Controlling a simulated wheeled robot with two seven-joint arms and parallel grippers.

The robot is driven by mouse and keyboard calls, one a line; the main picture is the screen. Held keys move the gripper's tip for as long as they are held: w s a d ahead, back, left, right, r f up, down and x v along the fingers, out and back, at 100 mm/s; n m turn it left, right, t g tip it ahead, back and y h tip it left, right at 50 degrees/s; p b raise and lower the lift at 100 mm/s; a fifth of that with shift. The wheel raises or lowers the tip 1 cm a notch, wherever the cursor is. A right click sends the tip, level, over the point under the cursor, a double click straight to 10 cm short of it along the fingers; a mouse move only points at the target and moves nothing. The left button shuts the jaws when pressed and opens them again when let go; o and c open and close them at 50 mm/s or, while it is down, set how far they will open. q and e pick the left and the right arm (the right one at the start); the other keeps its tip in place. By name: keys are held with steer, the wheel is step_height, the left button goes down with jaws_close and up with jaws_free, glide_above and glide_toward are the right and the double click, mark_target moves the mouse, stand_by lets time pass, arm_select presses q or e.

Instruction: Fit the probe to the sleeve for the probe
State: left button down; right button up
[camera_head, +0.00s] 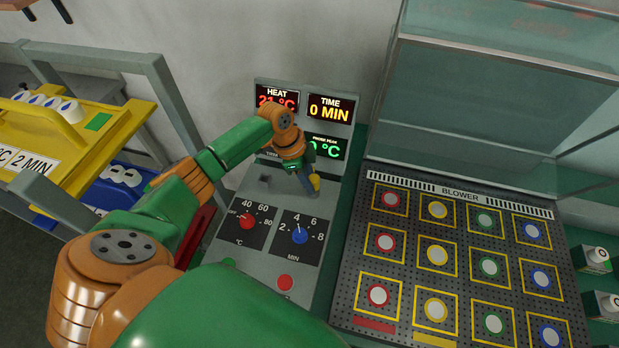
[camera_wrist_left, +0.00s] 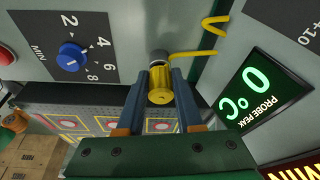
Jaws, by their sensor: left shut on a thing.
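The probe (camera_wrist_left: 160,85) is a yellow cylinder between the two blue-grey fingers of my left gripper (camera_wrist_left: 160,92) in the left wrist view. A dark grey round part touches its far end; I cannot tell if this is its tip or the sleeve. A yellow cord runs off to the upper right. In the head view my left gripper (camera_head: 311,184) is at the right edge of the control panel, and a bit of yellow probe (camera_head: 315,182) shows. I cannot make out the sleeve for certain. My right gripper is not in view.
The control panel (camera_head: 225,268) has a red heat knob (camera_head: 247,221) and a blue time knob (camera_head: 300,235). Its displays read 21 °C, 0 MIN and 0 °C. The perforated blower bed (camera_head: 461,267) with coloured discs lies right, under a clear hood (camera_head: 470,105). A yellow tray (camera_head: 75,135) stands left.

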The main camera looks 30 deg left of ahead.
arm_select(q)
steer(key=shift+f, duration=0.3)
steer(key=shift+c, duration=2.4)
jaws_free()
steer(key=shift+r, duration=0.1)
